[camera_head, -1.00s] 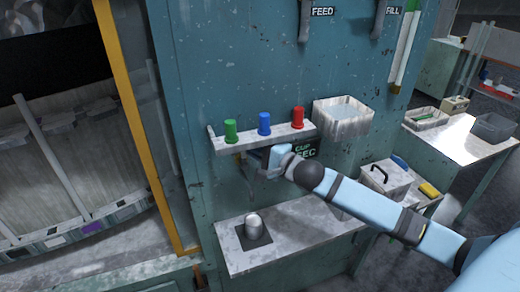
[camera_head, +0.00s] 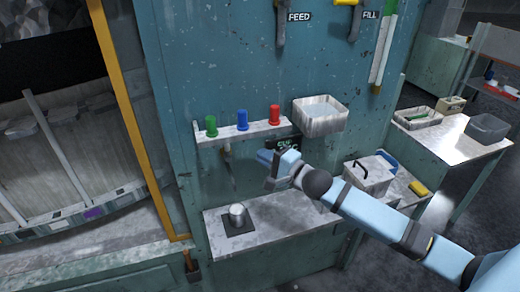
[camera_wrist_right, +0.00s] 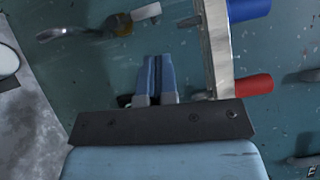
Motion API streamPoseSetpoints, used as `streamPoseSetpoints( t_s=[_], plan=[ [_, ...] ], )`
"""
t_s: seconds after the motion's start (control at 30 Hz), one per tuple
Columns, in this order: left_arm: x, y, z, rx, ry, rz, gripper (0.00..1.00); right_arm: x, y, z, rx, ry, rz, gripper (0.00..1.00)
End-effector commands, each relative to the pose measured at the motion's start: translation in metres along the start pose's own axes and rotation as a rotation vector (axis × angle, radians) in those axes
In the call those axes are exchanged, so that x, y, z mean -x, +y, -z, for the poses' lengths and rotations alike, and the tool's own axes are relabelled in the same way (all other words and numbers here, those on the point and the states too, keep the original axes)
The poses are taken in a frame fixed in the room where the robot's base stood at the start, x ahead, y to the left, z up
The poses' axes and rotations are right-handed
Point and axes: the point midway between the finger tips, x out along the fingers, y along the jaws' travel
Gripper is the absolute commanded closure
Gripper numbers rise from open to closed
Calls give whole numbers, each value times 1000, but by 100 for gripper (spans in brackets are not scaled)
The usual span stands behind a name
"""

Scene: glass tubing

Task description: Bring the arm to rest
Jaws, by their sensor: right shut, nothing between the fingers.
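My right arm comes in from the lower right in the head view. Its gripper (camera_head: 268,168) is in front of the teal panel, below the right part of the small shelf (camera_head: 240,132). In the wrist view the two blue fingers (camera_wrist_right: 159,75) are together with nothing between them. The gripper and wrist hide part of the sign under the shelf. My left gripper is not in view.
Green (camera_head: 211,126), blue (camera_head: 242,120) and red (camera_head: 275,114) cylinders are on the shelf. A small lever (camera_head: 228,152) hangs beneath it. A white bin (camera_head: 320,117) is mounted to the right. The lower ledge (camera_head: 290,212) is mostly clear.

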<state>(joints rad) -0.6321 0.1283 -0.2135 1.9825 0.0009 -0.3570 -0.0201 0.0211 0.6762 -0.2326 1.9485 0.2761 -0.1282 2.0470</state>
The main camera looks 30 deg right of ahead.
Motion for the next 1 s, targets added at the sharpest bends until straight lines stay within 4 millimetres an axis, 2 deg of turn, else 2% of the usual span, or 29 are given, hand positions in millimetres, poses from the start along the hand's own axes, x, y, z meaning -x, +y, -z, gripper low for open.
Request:
streamPoseSetpoints(
  t_s=[0.23,0.33,0.47,0.57,0.7,0.8,0.9,1.0],
  plan=[
    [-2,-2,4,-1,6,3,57,1,2,-1,6,0,-3,100],
    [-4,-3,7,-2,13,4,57,6,19,-8,59,7,-26,100],
    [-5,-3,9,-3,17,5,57,27,69,-30,248,18,-103,100],
    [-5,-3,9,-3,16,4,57,52,117,-56,460,12,-189,100],
    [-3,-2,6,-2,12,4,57,94,177,-94,772,-34,-318,100],
    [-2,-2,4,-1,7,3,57,128,214,-123,990,-98,-409,100],
    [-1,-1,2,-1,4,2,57,160,244,-151,1191,-180,-489,100],
    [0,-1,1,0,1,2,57,187,265,-173,1354,-266,-547,100]
  ],
)
